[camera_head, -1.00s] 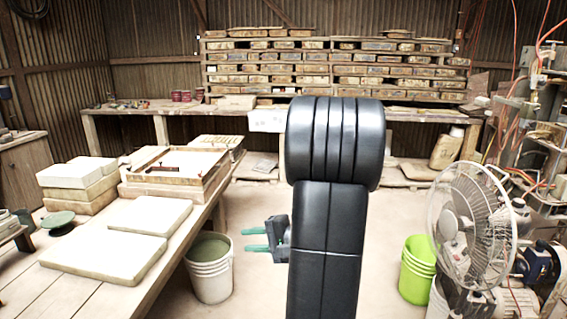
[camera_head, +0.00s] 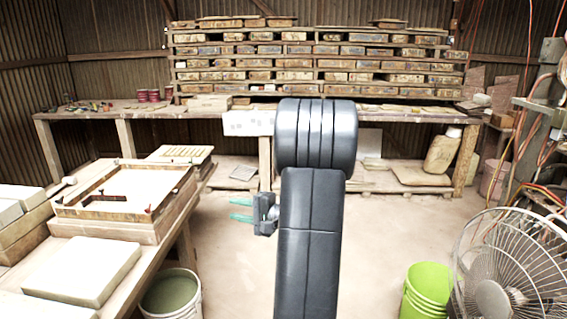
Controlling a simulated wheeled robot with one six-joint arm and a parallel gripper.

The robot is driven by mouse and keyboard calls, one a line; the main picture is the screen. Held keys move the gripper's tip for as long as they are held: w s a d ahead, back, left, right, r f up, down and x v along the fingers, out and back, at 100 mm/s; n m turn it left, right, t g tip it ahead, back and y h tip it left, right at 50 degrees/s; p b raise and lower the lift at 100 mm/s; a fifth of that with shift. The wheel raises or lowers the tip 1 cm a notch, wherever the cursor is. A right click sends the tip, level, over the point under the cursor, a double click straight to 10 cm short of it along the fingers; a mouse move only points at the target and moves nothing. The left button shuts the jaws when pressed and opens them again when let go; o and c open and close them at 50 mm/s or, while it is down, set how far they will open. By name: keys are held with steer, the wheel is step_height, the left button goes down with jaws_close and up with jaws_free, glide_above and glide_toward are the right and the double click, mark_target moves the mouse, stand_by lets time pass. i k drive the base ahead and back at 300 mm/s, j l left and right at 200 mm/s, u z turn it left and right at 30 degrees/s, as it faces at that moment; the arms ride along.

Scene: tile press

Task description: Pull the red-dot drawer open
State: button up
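My gripper (camera_head: 240,210) shows beside my dark arm, near the middle of the view. Its two green fingers point left and stand apart with nothing between them. It is over open floor, to the right of the left-hand work table and well in front of the back bench. No drawer and no red dot can be made out in this view. My arm hides part of the back bench and the floor behind it.
The left work table (camera_head: 150,262) bears a wooden frame (camera_head: 126,187) and pale slabs (camera_head: 82,270). A white bucket (camera_head: 171,297) stands beside it. A long bench (camera_head: 90,113) runs along the back. A fan (camera_head: 500,270) and a green bucket (camera_head: 427,291) stand at right. The middle floor is clear.

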mark_target(226, 87)
steer(key=i+j, duration=0.1)
steer(key=i, duration=1.55)
steer(key=i+l, duration=0.1)
steer(key=i, duration=0.45)
steer(key=i+l+u, duration=0.1)
steer(key=i, duration=0.45)
steer(key=i+l, duration=0.1)
steer(key=i, duration=0.45)
steer(key=i+j+u, duration=0.1)
steer(key=i+u, duration=0.25)
steer(key=i, duration=0.55)
steer(key=i+l+u, duration=0.1)
steer(key=i+u, duration=0.25)
steer(key=i, duration=0.5)
steer(key=i+j+z, duration=0.25)
steer(key=i, duration=0.35)
steer(key=i+j+z, duration=0.2)
steer(key=i, duration=0.4)
steer(key=i+j+z, duration=0.25)
steer(key=i, duration=0.3)
steer(key=i+j+z, duration=0.2)
steer(key=i+j, duration=0.25)
steer(key=i, duration=0.05)
